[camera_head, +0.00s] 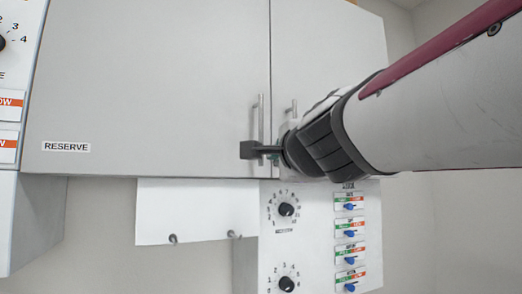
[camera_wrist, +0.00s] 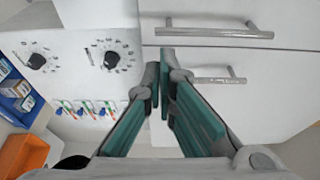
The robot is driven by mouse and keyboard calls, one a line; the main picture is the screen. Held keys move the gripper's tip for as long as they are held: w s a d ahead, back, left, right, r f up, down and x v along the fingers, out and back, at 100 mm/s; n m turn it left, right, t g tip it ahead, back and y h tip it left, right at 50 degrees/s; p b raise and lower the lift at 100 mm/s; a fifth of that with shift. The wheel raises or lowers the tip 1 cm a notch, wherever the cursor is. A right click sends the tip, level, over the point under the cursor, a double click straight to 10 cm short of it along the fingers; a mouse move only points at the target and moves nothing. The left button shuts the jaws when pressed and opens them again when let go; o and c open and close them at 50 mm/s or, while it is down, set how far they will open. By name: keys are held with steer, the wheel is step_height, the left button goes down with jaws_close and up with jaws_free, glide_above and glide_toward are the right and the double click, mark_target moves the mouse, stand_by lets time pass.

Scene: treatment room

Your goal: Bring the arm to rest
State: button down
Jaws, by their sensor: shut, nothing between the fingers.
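My gripper (camera_head: 252,150) is at the end of my arm, which comes in from the right in the head view. It is in front of the lower edge of the cabinet, close to the left door's handle (camera_head: 261,120). I cannot tell whether it touches that handle. In the wrist view my gripper (camera_wrist: 160,68) shows two green-padded fingers converging at the tips, shut and empty. Two bar handles (camera_wrist: 218,31) lie beyond the fingertips there. The left cabinet door (camera_head: 150,90) bears a RESERVE label (camera_head: 66,147) and looks closed.
A control panel (camera_head: 315,215) with dials and coloured switches is below the cabinet. A white board (camera_head: 196,205) with hooks hangs to its left. Another panel (camera_head: 12,75) stands at the far left. An orange bin (camera_wrist: 22,155) shows at the wrist view's lower left. Bare wall (camera_head: 450,235) is at right.

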steer(key=shift+s+a+p, duration=0.7)
steer(key=shift+s+a, duration=0.4)
steer(key=shift+a, duration=0.3)
steer(key=s+d+f+n+g+h, duration=0.1)
steer(key=s+d+f+n+g, duration=0.3)
steer(key=s+f, duration=0.3)
steer(key=s+d+f+n+g, duration=0.4)
steer(key=s+d+f+n, duration=0.3)
steer(key=f, duration=0.7)
steer(key=s+d+f+n+g+h, duration=0.1)
steer(key=s+d+f+n+g, duration=0.3)
steer(key=s+f, duration=0.5)
step_height(320, 180, down, 2)
steer(key=shift+d+f+n+h, duration=0.1)
steer(key=shift+d+n+h, duration=0.2)
steer(key=shift+d+n, duration=0.55)
steer(key=shift+d, duration=0.15)
